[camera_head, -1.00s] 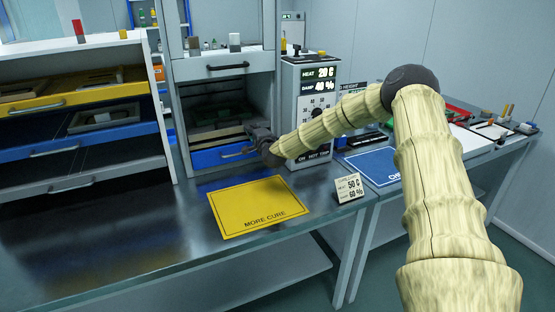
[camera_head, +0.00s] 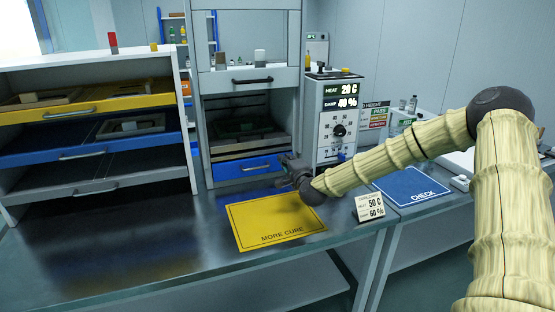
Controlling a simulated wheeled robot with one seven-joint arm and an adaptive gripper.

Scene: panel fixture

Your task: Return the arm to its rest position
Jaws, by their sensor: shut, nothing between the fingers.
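My arm, in a pale ribbed cover, reaches in from the right side of the view. My gripper (camera_head: 285,172) is dark and small in the picture, shut and empty. It is in front of the blue drawer (camera_head: 244,167) at the base of the grey cabinet, near the drawer's right end and above the back right of the yellow mat. I cannot tell whether it touches the drawer. My wrist hides part of the bench behind it.
The yellow MORE CURE mat (camera_head: 272,222) lies on the metal bench (camera_head: 120,240). A small sign (camera_head: 369,207) stands right of it. The control box (camera_head: 336,118) reads heat 20 C, damp 40 %. A blue CHECK mat (camera_head: 411,187) lies right. A tray rack (camera_head: 92,190) stands left.

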